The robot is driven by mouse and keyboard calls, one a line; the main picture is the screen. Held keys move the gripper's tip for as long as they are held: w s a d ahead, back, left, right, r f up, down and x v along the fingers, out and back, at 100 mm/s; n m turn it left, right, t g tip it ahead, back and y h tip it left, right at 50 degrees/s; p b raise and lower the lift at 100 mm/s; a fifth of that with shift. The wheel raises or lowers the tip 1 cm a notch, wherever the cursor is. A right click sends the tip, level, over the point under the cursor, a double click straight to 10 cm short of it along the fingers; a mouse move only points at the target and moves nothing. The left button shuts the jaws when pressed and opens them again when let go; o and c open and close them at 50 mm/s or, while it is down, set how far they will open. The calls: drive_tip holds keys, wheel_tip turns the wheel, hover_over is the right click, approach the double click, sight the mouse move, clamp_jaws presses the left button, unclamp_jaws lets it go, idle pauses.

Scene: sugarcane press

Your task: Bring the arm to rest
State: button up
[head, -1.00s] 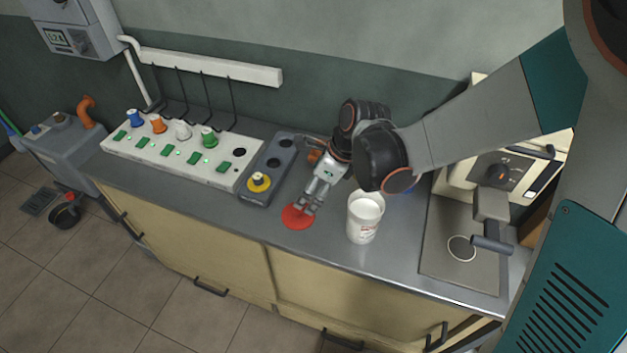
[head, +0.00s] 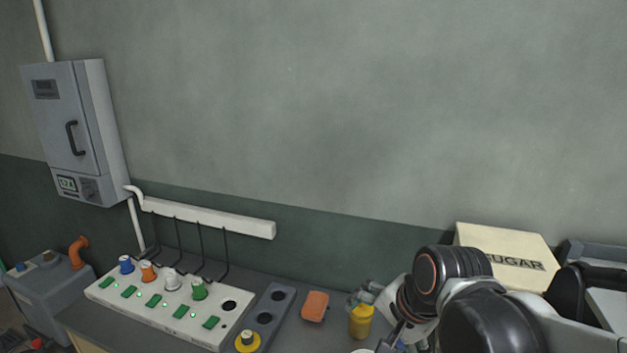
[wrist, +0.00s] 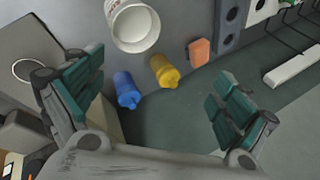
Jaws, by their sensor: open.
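My gripper (wrist: 158,98) is open, with its two teal-padded fingers wide apart in the wrist view and nothing held between them. In the head view my gripper (head: 368,294) shows small behind the dark wrist joints, beside a yellow bottle (head: 361,322). The lower part of the arm's reach over the counter is cut off in the head view.
An orange block (head: 315,306) lies on the counter near a dark grey holder (head: 268,316). A white panel (head: 160,313) with coloured plugs and green switches stands to the left. A sugar box (head: 505,256) is at the right. The wall above is clear.

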drive_tip(key=s+d+r+n+t+h, duration=0.2)
drive_tip(key=s+d+r+n, duration=0.1)
drive_tip(key=s+d+n, duration=0.4)
drive_tip(key=shift+s+d+n, duration=0.25)
drive_tip(key=shift+s+n, duration=0.4)
drive_tip(key=shift+n, duration=0.75)
